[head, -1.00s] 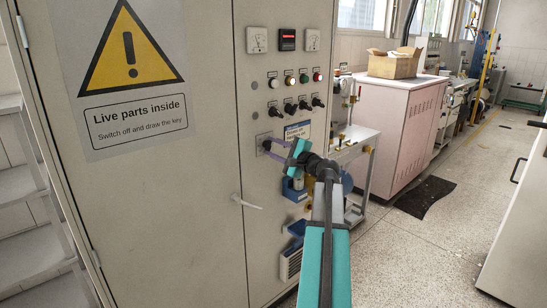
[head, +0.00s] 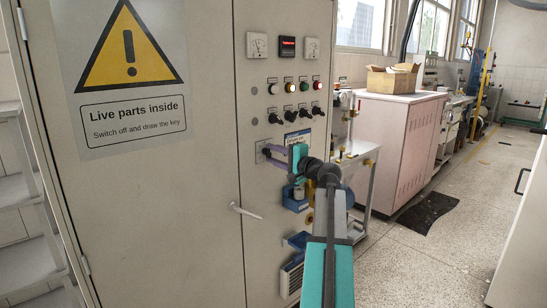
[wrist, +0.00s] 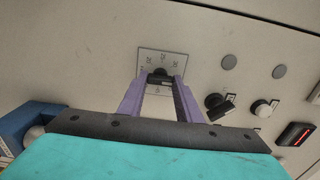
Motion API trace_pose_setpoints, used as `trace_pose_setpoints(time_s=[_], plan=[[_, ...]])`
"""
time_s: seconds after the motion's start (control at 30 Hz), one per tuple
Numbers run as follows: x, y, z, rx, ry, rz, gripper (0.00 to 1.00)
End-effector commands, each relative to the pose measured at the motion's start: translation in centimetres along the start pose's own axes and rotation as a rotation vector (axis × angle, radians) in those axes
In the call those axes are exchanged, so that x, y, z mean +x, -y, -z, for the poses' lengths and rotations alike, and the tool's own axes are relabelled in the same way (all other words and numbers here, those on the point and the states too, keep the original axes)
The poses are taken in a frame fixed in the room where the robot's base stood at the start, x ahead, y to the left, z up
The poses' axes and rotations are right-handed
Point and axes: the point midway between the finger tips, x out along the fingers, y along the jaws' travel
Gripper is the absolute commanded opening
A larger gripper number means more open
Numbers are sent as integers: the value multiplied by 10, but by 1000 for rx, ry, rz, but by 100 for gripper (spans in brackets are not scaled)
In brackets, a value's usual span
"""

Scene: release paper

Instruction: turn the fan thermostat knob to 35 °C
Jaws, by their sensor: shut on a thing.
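The thermostat knob (wrist: 160,76) is small and black. It sits on a square light dial plate (wrist: 165,62) with printed numbers on the grey cabinet front. My gripper (wrist: 160,84) has two purple fingers that reach to the plate, one on each side of the knob, and is shut on it. In the head view my gripper (head: 272,153) meets the cabinet at the dial plate, below the row of black switches. The fingers cover part of the dial. I cannot read where the knob points.
Black rotary switches (head: 291,116) and coloured lamps sit above the dial. A white door handle (head: 245,211) sticks out at lower left of my gripper. A pink cabinet (head: 399,140) stands behind, with open floor to the right.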

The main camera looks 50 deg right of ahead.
Motion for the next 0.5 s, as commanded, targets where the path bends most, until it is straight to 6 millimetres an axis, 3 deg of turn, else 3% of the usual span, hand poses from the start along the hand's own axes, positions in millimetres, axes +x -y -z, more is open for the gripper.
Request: trace_pose_setpoints(time_s=[0.2,0.23,0.33,0.5], plan=[[0,-1,0,0,1,-2,9],[0,-1,0,1,1,-2,33],[0,-1,0,1,0,-2,50],[0,-1,0,2,0,-1,50]])
